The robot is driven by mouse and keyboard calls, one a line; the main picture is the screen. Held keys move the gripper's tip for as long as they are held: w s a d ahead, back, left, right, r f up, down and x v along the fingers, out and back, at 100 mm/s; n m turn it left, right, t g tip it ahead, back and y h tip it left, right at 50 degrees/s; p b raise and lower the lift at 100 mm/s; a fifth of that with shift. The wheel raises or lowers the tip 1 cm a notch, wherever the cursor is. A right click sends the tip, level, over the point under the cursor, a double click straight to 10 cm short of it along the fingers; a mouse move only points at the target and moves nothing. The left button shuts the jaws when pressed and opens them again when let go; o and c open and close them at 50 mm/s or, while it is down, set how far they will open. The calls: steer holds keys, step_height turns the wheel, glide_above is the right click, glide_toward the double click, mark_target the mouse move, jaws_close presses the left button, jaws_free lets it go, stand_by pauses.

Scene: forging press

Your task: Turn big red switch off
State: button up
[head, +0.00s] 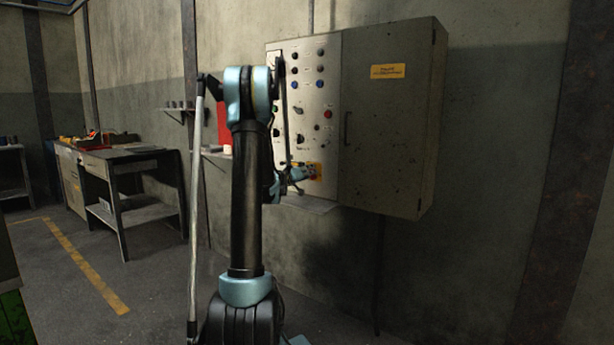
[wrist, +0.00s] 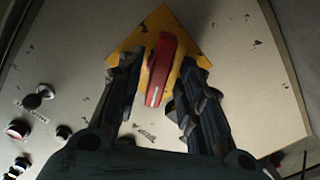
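The big red switch (wrist: 161,70) is a red handle on a yellow diamond-shaped plate (wrist: 189,48), fixed to a light control panel. In the wrist view my gripper (wrist: 160,78) is open, with one dark finger on each side of the red handle. Gaps show between the fingers and the handle, so it is not gripped. In the head view the yellow plate (head: 316,168) is at the lower part of the panel, and my gripper (head: 306,173) is right in front of it, mostly covering the switch.
The control panel (head: 310,85) carries several knobs and buttons above the switch. A closed grey cabinet door (head: 390,130) is to its right. A small ledge (head: 305,204) lies below the panel. A workbench (head: 125,160) stands at the left, with open floor before it.

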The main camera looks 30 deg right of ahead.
steer(key=shift+c, duration=0.5)
jaws_close()
steer(key=n, duration=1)
steer(key=shift+w+a+f+n, duration=0.2)
steer(key=shift+n, duration=0.2)
